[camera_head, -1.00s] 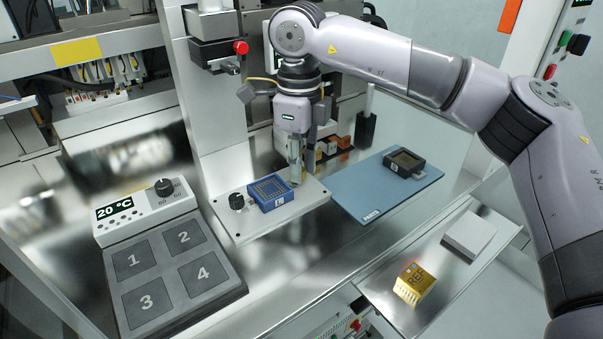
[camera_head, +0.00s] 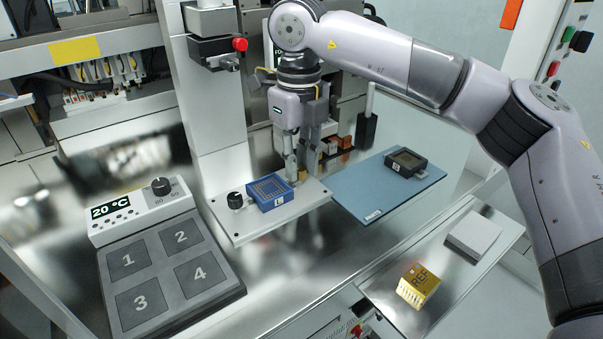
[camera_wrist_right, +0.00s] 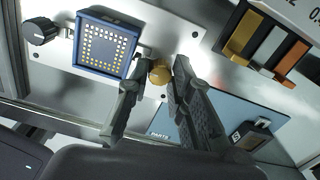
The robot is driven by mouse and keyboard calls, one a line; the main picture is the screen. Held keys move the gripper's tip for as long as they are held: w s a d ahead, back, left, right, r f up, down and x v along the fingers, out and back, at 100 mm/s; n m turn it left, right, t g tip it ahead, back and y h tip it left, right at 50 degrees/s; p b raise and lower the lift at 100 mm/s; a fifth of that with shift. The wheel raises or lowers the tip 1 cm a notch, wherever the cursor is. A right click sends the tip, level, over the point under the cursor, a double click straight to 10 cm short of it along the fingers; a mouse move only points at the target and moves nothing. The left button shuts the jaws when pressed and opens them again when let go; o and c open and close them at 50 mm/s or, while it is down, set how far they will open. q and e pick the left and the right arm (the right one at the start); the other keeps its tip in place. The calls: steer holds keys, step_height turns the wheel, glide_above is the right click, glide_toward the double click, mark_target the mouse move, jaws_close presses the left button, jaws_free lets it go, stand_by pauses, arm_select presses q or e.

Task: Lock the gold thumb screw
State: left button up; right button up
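The gold thumb screw (camera_wrist_right: 160,72) shows in the right wrist view as a small round gold knob on the light metal plate (camera_wrist_right: 180,35), beside the right edge of the blue socket (camera_wrist_right: 103,42). In the head view my gripper hides the screw. My right gripper (camera_head: 297,178) points down at the right side of the blue socket (camera_head: 270,192). In the right wrist view its two fingers (camera_wrist_right: 158,80) stand apart, one to either side of the screw. Whether a finger touches it, I cannot tell. My left gripper is not in view.
A black knob (camera_head: 235,201) sits left of the socket. A blue mat (camera_head: 370,207) with a dark socket (camera_head: 404,162) lies to the right. A heater with numbered pads (camera_head: 180,237) is at the left. A gold REF block (camera_head: 417,286) stands on the front right shelf.

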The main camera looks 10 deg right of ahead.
steer(key=shift+o, duration=0.6)
steer(key=shift+r, duration=0.1)
steer(key=shift+r+p, duration=1.75)
steer(key=shift+r, duration=0.7)
steer(key=shift+s+f, duration=0.1)
steer(key=shift+f, duration=0.05)
